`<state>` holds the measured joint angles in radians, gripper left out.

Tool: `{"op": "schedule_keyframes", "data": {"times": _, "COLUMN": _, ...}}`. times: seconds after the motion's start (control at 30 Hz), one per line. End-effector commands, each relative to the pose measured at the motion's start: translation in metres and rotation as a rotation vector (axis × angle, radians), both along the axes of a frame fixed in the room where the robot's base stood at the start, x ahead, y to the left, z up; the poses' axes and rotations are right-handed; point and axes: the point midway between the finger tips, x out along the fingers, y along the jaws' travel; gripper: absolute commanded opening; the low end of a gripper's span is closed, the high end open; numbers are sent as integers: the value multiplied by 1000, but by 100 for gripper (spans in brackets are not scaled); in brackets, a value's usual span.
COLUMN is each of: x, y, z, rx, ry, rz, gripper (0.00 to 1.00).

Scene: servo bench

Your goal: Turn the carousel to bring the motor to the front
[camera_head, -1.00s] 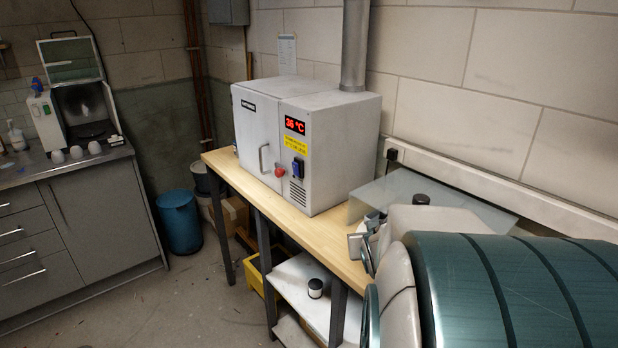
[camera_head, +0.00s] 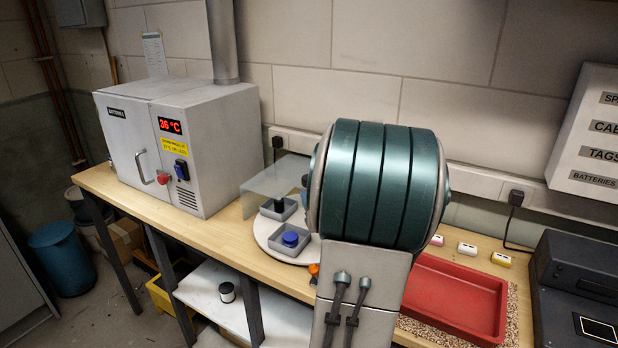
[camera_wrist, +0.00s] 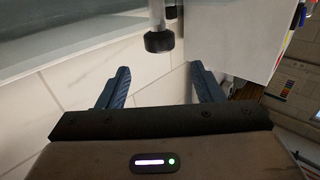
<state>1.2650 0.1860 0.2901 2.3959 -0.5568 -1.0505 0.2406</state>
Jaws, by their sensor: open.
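The carousel (camera_head: 262,228) is a white round disc on the wooden bench, partly hidden behind my arm. Grey square trays sit on it. The front tray (camera_head: 275,262) holds a round blue piece (camera_head: 290,239). The tray behind it on the left holds a dark upright piece (camera_head: 278,204). I cannot tell whether either piece is the motor; the carousel's right side is hidden. My gripper (camera_wrist: 160,68) shows in the wrist view with its two blue fingers apart and nothing between them. The head view does not show it.
A clear sheet (camera_head: 276,180) stands over the carousel's back. A grey oven (camera_head: 215,150) is on its left. A red tray (camera_head: 455,295) and a dark machine (camera_head: 575,295) lie to the right. A dark knob on a post (camera_wrist: 159,41) appears beyond my fingers.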

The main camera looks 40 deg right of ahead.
Motion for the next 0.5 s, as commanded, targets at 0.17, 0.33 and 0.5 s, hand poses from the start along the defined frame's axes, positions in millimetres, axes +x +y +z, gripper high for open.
{"op": "schedule_keyframes", "data": {"times": 0.17, "x": 32, "y": -17, "z": 1, "rx": 4, "ry": -2, "rz": 1, "gripper": 60}}
{"op": "schedule_keyframes", "data": {"times": 0.33, "x": 58, "y": -32, "z": 2, "rx": 1, "ry": -2, "rz": 1, "gripper": 60}}
{"op": "schedule_keyframes", "data": {"times": 0.5, "x": 76, "y": -42, "z": 1, "rx": 1, "ry": 0, "rz": -1, "gripper": 60}}
